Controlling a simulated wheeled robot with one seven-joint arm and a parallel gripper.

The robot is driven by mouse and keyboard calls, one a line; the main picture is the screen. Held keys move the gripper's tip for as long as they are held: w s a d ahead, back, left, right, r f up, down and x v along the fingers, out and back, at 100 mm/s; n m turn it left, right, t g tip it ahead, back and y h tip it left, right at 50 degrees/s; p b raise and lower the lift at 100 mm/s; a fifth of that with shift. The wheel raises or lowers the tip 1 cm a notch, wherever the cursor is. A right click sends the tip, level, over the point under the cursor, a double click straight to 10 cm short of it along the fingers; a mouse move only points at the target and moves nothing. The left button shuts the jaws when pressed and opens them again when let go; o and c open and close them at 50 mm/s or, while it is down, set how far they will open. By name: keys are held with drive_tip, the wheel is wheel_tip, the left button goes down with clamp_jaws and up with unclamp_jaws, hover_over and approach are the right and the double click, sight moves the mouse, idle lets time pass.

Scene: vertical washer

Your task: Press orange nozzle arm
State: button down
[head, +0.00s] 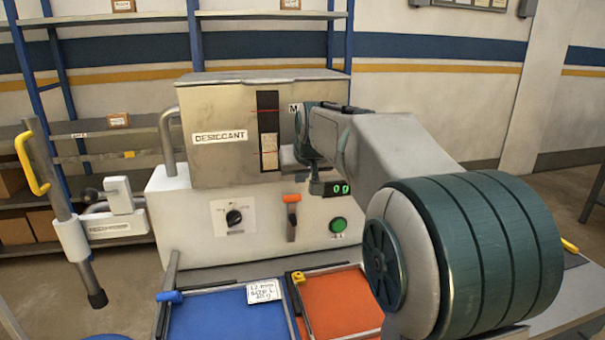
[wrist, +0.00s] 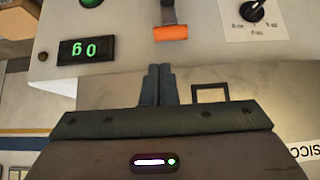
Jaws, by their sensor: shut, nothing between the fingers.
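The orange nozzle arm (head: 292,215) is a short grey lever with an orange end on the white front panel of the machine, below the metal DESICCANT box. Its orange end (wrist: 170,33) shows near the top of the wrist view, which is turned upside down. My gripper (head: 316,187) is in front of the machine, just right of and slightly above the lever in the head view. In the wrist view my gripper (wrist: 160,68) has its two fingers together and empty. Their tips point toward the orange end, with a visible gap between.
A green digit display (head: 337,189) and a green button (head: 338,225) sit right of the lever. A black dial (head: 234,218) is at its left. Blue (head: 215,318) and orange (head: 340,305) trays lie below. A yellow-handled post (head: 50,190) stands at far left.

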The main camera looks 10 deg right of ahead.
sight(298, 186)
drive_tip(key=x, duration=0.6)
drive_tip(key=shift+w+f, duration=0.2)
drive_tip(key=shift+s+f, duration=0.1)
